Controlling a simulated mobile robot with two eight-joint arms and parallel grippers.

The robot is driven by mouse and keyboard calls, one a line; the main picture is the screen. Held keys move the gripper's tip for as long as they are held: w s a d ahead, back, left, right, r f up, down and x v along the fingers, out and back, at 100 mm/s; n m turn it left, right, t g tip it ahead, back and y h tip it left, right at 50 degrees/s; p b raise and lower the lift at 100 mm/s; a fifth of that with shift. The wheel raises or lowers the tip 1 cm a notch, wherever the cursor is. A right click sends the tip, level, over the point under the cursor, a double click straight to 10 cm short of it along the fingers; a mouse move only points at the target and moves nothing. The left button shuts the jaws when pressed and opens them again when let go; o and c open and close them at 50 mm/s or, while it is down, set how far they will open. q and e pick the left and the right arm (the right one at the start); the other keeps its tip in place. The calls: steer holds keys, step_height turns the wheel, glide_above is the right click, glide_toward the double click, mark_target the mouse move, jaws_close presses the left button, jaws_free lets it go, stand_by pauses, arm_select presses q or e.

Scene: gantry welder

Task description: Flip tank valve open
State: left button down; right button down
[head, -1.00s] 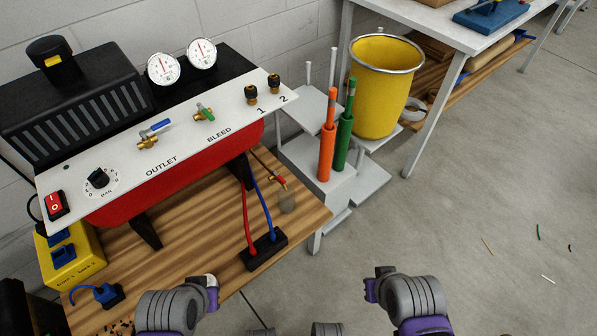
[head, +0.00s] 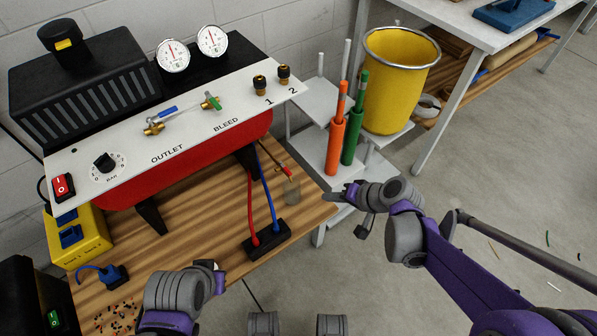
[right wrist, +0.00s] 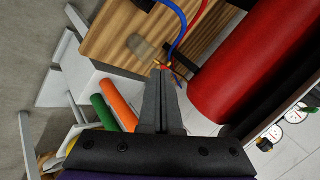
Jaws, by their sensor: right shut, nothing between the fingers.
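The red tank (head: 190,165) stands on the wooden bench under a white panel (head: 120,153). The panel carries a blue-handled brass valve (head: 160,119) by OUTLET and a green-handled brass valve (head: 211,103) by BLEED. My right gripper (head: 328,196) is shut and empty at the bench's right corner, well below and right of both valves. In the right wrist view its closed fingers (right wrist: 163,80) point toward the bench, with the tank (right wrist: 262,65) at upper right.
Red and blue leads run to a black block (head: 266,239). A small brass-ended line (head: 289,174) hangs near the bench corner. Orange (head: 335,145) and green (head: 352,137) tubes and a yellow bucket (head: 396,82) stand to the right. Open floor lies right.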

mark_target(285, 168)
steer(key=w+d+f+m+t+y, duration=0.2)
steer(key=w+f+m+t+y, duration=0.2)
steer(key=w+f, duration=1)
steer(key=shift+d+m+t+y, duration=0.2)
steer(key=shift+m+t+y, duration=0.2)
steer(key=shift+t+y, duration=0.85)
steer(key=shift+w+f, duration=0.1)
steer(key=w+a, duration=0.4)
steer(key=a, duration=0.7)
steer(key=shift+b, duration=0.4)
steer(key=shift+a, duration=0.15)
